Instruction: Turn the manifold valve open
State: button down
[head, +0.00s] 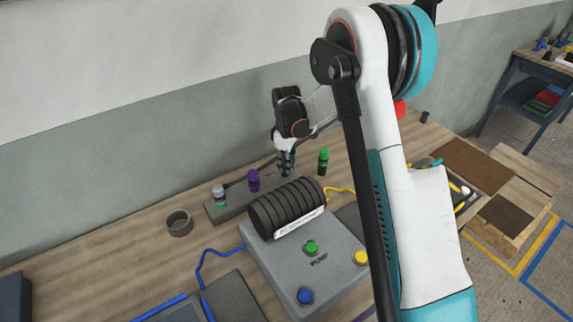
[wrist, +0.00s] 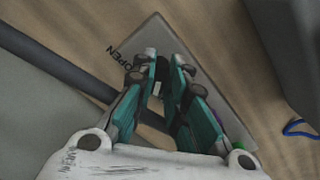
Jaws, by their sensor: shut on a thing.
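The manifold (head: 213,212) is a low grey block on the bench near the wall. Its plate (wrist: 205,75) shows in the wrist view with the word OPEN at its upper left edge. My gripper (head: 286,165) points down at the manifold's right end, just right of a purple-capped piece. In the wrist view my teal fingers (wrist: 165,68) are close together on a small dark valve handle (wrist: 161,72). The fingers hide most of the handle, so I cannot tell its angle. A dark pipe (wrist: 60,68) runs in from the upper left.
Grey-capped (head: 219,194), purple-capped (head: 254,181) and green-capped (head: 323,161) pieces stand near my gripper. A ribbed black pump (head: 285,207) on a grey box with coloured buttons (head: 265,255) is in front. A dark cup (head: 179,223) stands left. My arm hides part of the bench's right side.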

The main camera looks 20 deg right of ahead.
jog(key=m+b, duration=0.1)
jog(key=m, duration=0.3)
jog(key=shift+a+m, duration=0.1)
jog(key=shift+m, duration=0.2)
jog(key=m, duration=0.3)
jog(key=shift+s+a+m+b, duration=0.1)
jog(key=shift+m+b, duration=0.2)
jog(key=m, duration=0.4)
jog(key=shift+a, duration=0.1)
jog(key=shift+m+b, duration=0.4)
jog(key=shift+m, duration=1.7)
jog(key=c, duration=1.6)
grip_release()
jog(key=shift+a, duration=0.1)
